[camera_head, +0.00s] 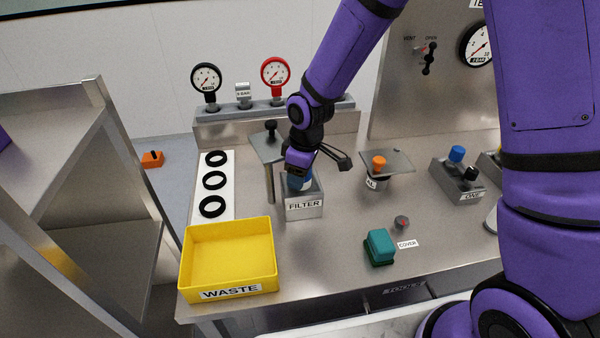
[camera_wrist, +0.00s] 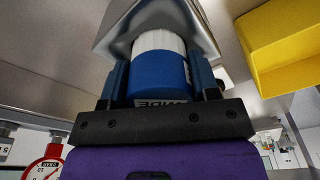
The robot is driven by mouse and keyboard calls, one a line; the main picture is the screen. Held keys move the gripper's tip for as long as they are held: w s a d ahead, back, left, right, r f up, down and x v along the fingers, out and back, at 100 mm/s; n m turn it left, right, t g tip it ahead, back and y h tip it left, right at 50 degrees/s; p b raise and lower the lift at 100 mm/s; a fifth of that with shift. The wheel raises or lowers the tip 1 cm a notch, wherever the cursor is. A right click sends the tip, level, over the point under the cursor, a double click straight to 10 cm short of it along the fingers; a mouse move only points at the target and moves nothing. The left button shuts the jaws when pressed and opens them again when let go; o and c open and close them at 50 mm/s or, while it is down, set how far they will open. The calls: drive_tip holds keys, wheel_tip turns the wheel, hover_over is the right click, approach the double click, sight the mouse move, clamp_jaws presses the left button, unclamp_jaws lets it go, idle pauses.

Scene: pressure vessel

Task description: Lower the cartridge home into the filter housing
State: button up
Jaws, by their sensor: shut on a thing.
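The filter housing (camera_head: 304,208) is a grey metal box with a FILTER label, standing on the steel bench behind the waste bin. The cartridge (camera_wrist: 161,75) is blue with a white end, and its lettering is partly covered by my gripper. My gripper (camera_wrist: 163,88) is shut on the cartridge, one finger on each side of it. In the head view my gripper (camera_head: 299,172) is right over the housing, and a bit of blue shows at its opening. In the wrist view the white end lies at the housing's metal opening (camera_wrist: 205,35). How deep the cartridge sits is hidden.
A yellow WASTE bin (camera_head: 229,256) stands at the front left. Black rings (camera_head: 213,181) lie on a white strip to the left. A plate on a post (camera_head: 268,148) stands just behind the housing. A teal block (camera_head: 380,246) and an orange-knobbed lid (camera_head: 386,162) are to the right.

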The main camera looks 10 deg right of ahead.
drive_tip(key=shift+f, duration=0.15)
drive_tip(key=o, duration=1)
drive_tip(key=r, duration=0.8)
drive_tip(key=d+r, duration=0.1)
drive_tip(key=r, duration=0.3)
drive_tip(key=shift+s+d, duration=0.1)
drive_tip(key=shift+s, duration=0.3)
drive_tip(key=shift+r, duration=0.1)
